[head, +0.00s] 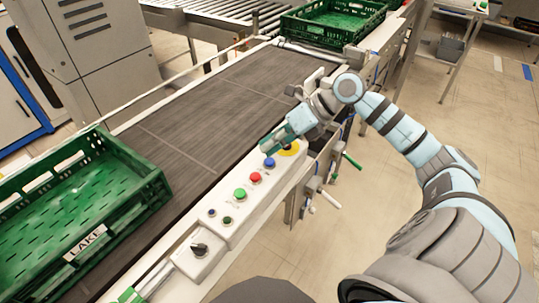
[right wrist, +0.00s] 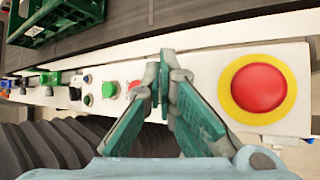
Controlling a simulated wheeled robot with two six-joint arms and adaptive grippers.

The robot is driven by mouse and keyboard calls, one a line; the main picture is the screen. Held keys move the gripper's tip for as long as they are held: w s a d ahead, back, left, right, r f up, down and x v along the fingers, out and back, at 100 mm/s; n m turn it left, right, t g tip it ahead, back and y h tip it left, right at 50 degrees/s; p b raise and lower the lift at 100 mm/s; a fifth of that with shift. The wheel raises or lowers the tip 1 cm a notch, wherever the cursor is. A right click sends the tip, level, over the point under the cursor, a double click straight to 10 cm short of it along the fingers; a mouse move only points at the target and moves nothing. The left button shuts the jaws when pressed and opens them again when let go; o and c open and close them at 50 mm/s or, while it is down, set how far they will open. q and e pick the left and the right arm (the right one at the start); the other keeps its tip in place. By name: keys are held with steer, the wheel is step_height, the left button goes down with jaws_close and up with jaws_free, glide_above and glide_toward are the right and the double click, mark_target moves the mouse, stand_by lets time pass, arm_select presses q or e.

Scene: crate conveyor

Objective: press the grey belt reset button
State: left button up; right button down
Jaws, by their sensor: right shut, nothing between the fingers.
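The white control panel (head: 222,232) runs along the near side of the conveyor. It carries a blue button (head: 269,162), a red button (head: 256,177), a green button (head: 240,193), two small dark buttons and a black rotary switch (head: 200,248). I cannot make out a grey button; my right gripper (head: 267,145) hides part of the panel. The gripper is shut and empty, above the panel between the blue button and the yellow-ringed stop. In the right wrist view the shut fingers (right wrist: 165,72) are left of the large red stop button (right wrist: 259,87). My left gripper is out of view.
A green crate (head: 158,188) labelled LAKE sits on the belt (head: 205,95) at left. Another green crate (head: 348,42) stands at the far end. Handles and levers (head: 350,160) stick out below the panel's right side. The mid belt is clear.

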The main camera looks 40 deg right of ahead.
mark_target(270, 158)
steer(key=shift+r+p, duration=1.85)
steer(key=shift+r, duration=0.75)
steer(key=shift+f, duration=0.1)
